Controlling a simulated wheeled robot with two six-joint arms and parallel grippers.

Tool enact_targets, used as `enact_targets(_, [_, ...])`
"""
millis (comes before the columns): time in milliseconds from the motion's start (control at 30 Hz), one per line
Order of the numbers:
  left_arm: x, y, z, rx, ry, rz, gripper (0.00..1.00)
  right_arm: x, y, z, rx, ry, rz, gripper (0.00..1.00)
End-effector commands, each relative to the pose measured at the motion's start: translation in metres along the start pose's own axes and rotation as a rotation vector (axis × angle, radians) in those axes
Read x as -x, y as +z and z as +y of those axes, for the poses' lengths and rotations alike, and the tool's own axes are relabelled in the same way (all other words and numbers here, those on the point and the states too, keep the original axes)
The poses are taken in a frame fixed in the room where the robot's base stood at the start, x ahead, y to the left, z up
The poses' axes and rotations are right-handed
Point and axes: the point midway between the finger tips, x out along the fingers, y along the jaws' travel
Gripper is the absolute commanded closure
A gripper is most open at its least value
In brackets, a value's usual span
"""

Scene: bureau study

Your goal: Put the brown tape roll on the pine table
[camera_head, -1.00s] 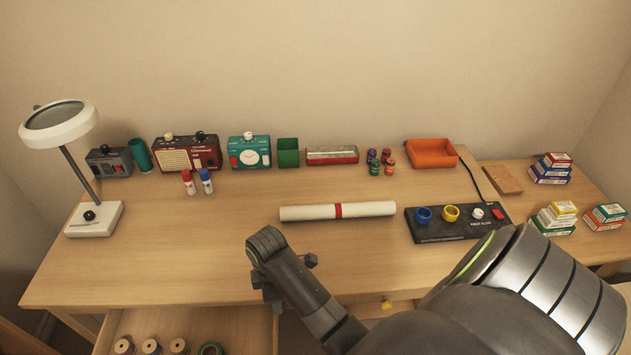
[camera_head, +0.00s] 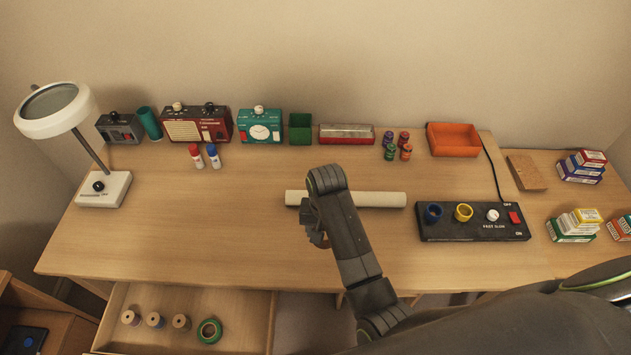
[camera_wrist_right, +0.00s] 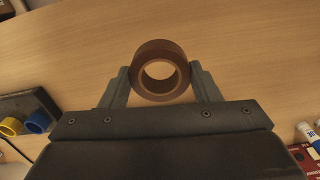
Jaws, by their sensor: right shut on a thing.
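The brown tape roll (camera_wrist_right: 160,48) is a thick ring. In the right wrist view it sits between both fingertips of my right gripper (camera_wrist_right: 160,82), which is shut on it, with its round opening facing the camera. The light wood tabletop fills the background of the wrist view. The exact gap between roll and tabletop cannot be told. My left gripper is not in view.
A white paper roll (camera_head: 380,199) lies behind my right gripper; a black switch panel (camera_head: 470,232) is to the right. Radios, bins and a lamp (camera_head: 103,190) line the back and left. An open drawer (camera_head: 250,310) holds spools and green tape (camera_head: 209,331). Left-front tabletop is clear.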

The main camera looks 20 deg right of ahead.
Motion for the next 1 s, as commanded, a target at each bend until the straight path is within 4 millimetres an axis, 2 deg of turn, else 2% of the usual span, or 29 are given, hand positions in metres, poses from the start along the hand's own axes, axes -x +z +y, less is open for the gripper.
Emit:
enact_targets(167, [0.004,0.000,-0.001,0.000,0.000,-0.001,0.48,-0.002,0.001,-0.004,-0.070,0.000,-0.001,0.66])
enact_targets(433, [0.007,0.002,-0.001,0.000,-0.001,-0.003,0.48,-0.046,0.001,-0.003,-0.076,0.002,-0.003,0.66])
enact_targets(633, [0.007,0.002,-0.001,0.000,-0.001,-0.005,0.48,-0.062,0.001,-0.004,-0.075,0.001,-0.002,0.66])
enact_targets(833, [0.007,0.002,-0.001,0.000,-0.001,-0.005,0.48,-0.088,0.001,-0.004,-0.074,0.002,-0.002,0.66])
enact_targets(1000, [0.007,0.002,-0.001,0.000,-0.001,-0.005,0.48,-0.097,0.001,-0.004,-0.075,0.000,0.000,0.66])
